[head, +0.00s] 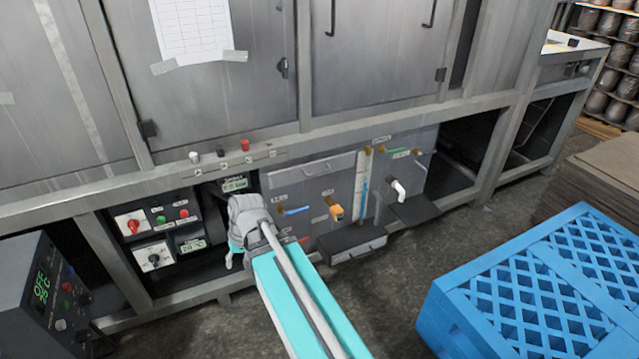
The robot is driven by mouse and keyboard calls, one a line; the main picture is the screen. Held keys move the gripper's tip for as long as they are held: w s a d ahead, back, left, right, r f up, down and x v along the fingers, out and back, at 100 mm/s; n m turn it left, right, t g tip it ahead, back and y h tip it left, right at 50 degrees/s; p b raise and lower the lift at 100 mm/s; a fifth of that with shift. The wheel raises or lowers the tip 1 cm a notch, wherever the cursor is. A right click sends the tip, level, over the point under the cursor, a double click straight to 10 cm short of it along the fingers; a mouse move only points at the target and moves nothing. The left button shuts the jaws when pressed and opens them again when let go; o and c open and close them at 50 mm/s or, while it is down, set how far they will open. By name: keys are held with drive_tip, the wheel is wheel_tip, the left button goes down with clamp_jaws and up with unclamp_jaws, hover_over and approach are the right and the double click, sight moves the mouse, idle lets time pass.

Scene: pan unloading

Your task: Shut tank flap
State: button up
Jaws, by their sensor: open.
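The grey tank front (283,184) is set low in the metal machine, with a long bar handle near its top edge. A dark flap-like plate (350,236) juts out at the bottom of the tank front, above a small box with a handle. A second dark plate (415,210) juts out to its right, below a white spout. I cannot tell for sure which one is the tank flap. My gripper (236,256) is open, left of the tank front, before the control panel. It is apart from both plates. My wrist and arm hide most of it and the tank's lower left.
A control panel (155,238) with knobs and buttons is at left, beside a dark box with a green display (45,290). Blue and orange valve handles and thin pipes stick out of the tank front. A blue crate (455,310) stands at lower right. Bare floor lies between.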

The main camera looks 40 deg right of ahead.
drive_tip(key=w+d+m+t+y+b, duration=0.2)
drive_tip(key=w+d+m+t+b, duration=0.15)
drive_tip(key=d, duration=0.65)
drive_tip(key=w+d+m+t+y+b, duration=0.1)
drive_tip(key=w+d+m+t+b, duration=0.2)
drive_tip(key=d, duration=0.8)
drive_tip(key=s+d+r+m+t+h+b, duration=0.1)
drive_tip(key=s+d+r+m+t+b, duration=0.1)
drive_tip(key=d, duration=0.8)
drive_tip(key=s+d+r+m+t+h+b, duration=0.1)
drive_tip(key=s+d+m+t, duration=0.3)
drive_tip(key=d, duration=0.6)
drive_tip(key=shift+s+r+m+t+h+b, duration=0.25)
drive_tip(key=shift+r+m+t+h+b, duration=0.2)
drive_tip(key=shift+m+t, duration=0.55)
drive_tip(key=shift+w, duration=0.15)
drive_tip(key=b+x, duration=0.2)
drive_tip(key=x, duration=1.1)
drive_tip(key=shift+w, duration=0.3)
drive_tip(key=shift+a+f, duration=0.1)
drive_tip(key=shift+a, duration=0.05)
